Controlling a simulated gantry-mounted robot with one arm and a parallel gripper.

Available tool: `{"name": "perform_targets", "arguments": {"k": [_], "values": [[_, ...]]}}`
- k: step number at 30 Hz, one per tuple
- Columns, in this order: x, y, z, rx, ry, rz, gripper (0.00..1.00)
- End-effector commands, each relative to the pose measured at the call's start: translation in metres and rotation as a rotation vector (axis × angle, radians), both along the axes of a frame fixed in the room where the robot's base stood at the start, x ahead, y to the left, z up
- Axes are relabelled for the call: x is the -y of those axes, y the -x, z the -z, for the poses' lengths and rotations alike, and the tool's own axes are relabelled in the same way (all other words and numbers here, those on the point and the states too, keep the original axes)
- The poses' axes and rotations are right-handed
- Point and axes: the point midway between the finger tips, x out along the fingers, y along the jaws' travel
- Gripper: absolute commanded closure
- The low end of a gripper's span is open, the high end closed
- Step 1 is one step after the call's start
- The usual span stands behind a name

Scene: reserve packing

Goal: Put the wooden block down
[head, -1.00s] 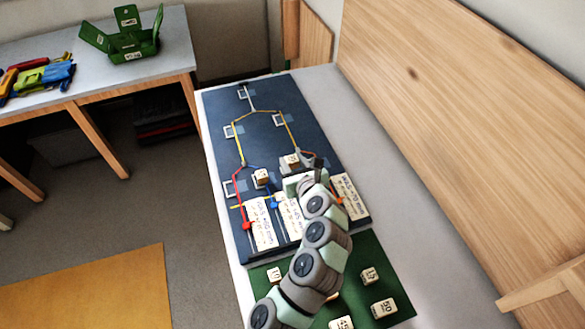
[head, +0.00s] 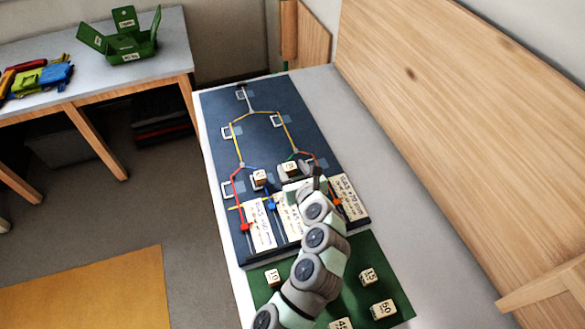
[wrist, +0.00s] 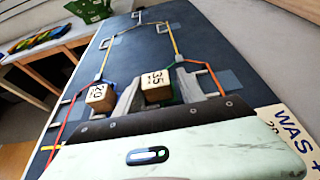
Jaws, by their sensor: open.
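A wooden block marked 35 (head: 290,168) stands upright on the dark blue board (head: 258,97), by the lower right fork of the coloured lines. In the wrist view the block (wrist: 157,87) sits between the two grey fingers of my gripper (wrist: 160,92). The fingers are open, with a visible gap on the left and right of the block. In the head view my gripper (head: 302,178) is low over the board, partly covering the block's near side. A second wooden block marked 20 (head: 259,178) stands to the left; it also shows in the wrist view (wrist: 100,97).
White cards (head: 348,196) lie along the board's near edge. A green mat (head: 352,262) with several numbered blocks lies nearer. A wooden panel (head: 460,120) rises on the right. A side table (head: 95,62) at the left holds a green open box (head: 130,45) and coloured items.

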Motion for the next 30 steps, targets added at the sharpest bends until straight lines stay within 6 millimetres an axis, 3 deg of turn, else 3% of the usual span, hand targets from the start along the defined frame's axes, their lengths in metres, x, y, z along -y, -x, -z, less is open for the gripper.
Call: {"name": "perform_targets", "arguments": {"k": [10,14,30], "values": [[-0.006,0.000,-0.006,0.004,-0.007,-0.010,0.43],[0.001,0.010,-0.012,0.006,-0.006,-0.002,0.43],[0.028,0.090,-0.044,0.001,-0.006,-0.003,0.43]]}}
